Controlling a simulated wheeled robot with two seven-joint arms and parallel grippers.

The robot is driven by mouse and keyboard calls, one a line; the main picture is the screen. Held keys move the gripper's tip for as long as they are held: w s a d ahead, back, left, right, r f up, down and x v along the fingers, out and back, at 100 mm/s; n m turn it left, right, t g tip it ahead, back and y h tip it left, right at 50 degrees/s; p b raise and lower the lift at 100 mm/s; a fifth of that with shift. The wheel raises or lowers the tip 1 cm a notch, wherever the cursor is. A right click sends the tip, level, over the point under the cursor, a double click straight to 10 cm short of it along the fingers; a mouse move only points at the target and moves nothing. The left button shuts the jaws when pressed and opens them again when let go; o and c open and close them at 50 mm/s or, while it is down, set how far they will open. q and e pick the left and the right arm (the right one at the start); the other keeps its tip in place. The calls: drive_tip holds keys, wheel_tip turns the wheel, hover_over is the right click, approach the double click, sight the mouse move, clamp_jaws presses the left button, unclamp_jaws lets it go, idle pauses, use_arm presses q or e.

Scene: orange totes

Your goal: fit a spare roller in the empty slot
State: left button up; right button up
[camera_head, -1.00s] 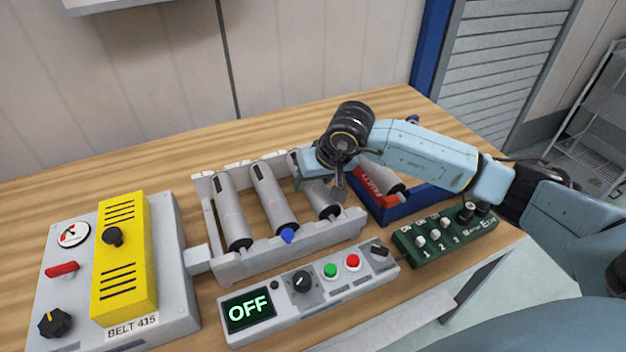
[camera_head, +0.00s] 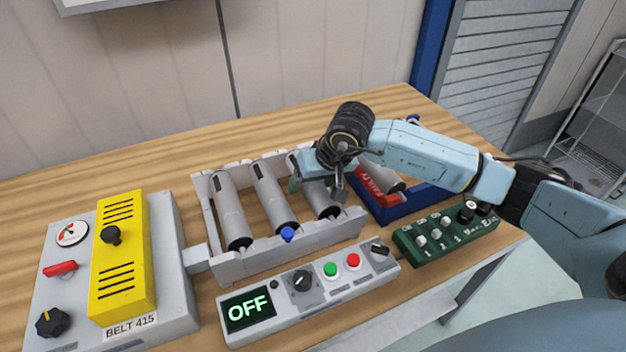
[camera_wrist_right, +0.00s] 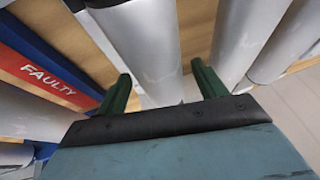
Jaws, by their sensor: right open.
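A grey-white roller frame (camera_head: 228,268) stands mid-table. It holds a left roller (camera_head: 231,215), a middle roller (camera_head: 270,195) and a right roller (camera_head: 325,203) lying side by side. My right gripper (camera_head: 318,188) is over the right roller and partly hides it. In the right wrist view, its green fingers (camera_wrist_right: 162,80) are open, one on each side of that roller (camera_wrist_right: 140,45). Whether the right roller is fully seated cannot be seen. A blue tray (camera_head: 405,210) with a red FAULTY label (camera_head: 372,186) holds another roller (camera_head: 388,180). My left gripper is out of view.
A control box with an OFF display (camera_head: 300,291) lies in front of the frame, and a green switch box (camera_head: 445,236) at its right. A grey unit with a yellow cover (camera_head: 126,258) stands at left. A blue knob (camera_head: 287,234) is on the frame's front rail.

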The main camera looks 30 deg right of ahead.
drive_tip(key=v, duration=1.3)
drive_tip(key=shift+r, duration=0.25)
drive_tip(key=shift+s, duration=0.1)
